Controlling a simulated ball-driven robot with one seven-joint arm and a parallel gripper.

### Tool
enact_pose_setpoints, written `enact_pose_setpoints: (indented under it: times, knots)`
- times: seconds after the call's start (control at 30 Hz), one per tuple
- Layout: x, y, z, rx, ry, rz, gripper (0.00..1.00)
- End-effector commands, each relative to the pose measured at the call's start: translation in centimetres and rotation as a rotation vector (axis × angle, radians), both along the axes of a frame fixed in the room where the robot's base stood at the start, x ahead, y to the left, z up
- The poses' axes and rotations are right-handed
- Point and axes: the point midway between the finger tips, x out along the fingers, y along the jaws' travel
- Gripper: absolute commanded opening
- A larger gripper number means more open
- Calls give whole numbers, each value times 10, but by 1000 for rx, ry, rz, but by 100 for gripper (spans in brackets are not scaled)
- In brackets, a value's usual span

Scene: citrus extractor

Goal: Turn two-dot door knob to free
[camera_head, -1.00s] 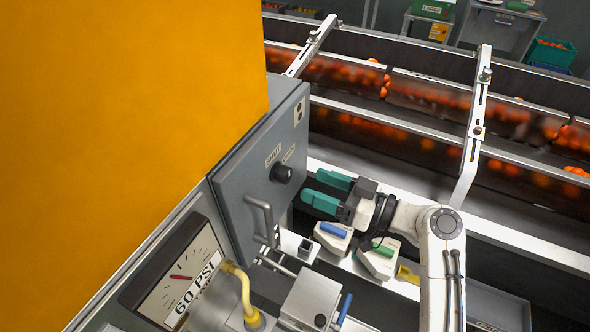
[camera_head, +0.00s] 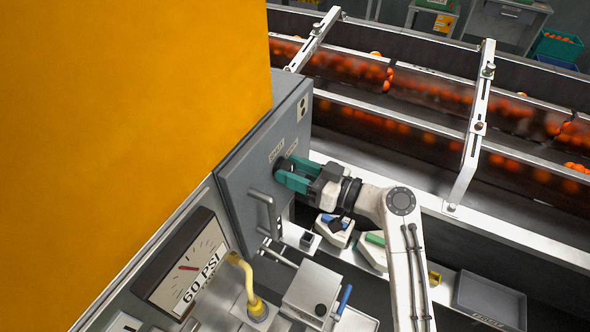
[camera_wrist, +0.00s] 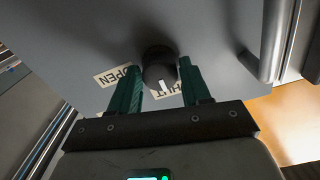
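The grey door (camera_head: 235,190) carries a plate with two dark dots (camera_head: 303,108) near its upper right corner. Its round black knob (camera_wrist: 160,66) shows in the wrist view, with a white mark at its lower edge, closest to the partly hidden SHUT label (camera_wrist: 168,92). The OPEN label (camera_wrist: 115,77) lies to its left. My gripper (camera_head: 284,172) is at the door face, its green fingers hiding the knob in the head view. In the wrist view the fingers stand apart on either side of the knob; firm contact is not visible.
A bar handle (camera_head: 265,208) sticks out from the door below the knob. A pressure gauge (camera_head: 190,265) and a yellow hose (camera_head: 245,285) are at lower left. White-and-coloured tools (camera_head: 334,228) lie below my arm. A conveyor with oranges (camera_head: 430,95) runs behind.

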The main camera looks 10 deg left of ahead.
Motion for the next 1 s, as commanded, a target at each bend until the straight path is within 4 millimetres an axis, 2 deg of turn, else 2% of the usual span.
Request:
enact_pose_setpoints:
  times: [0.03,0.4,0.73,1.0]
  knots:
    - [0,0,0,0,0,0,42]
    - [0,0,0,0,0,0,9]
    - [0,0,-1,20,55,-1,9]
    - [0,-1,-1,83,228,-1,9]
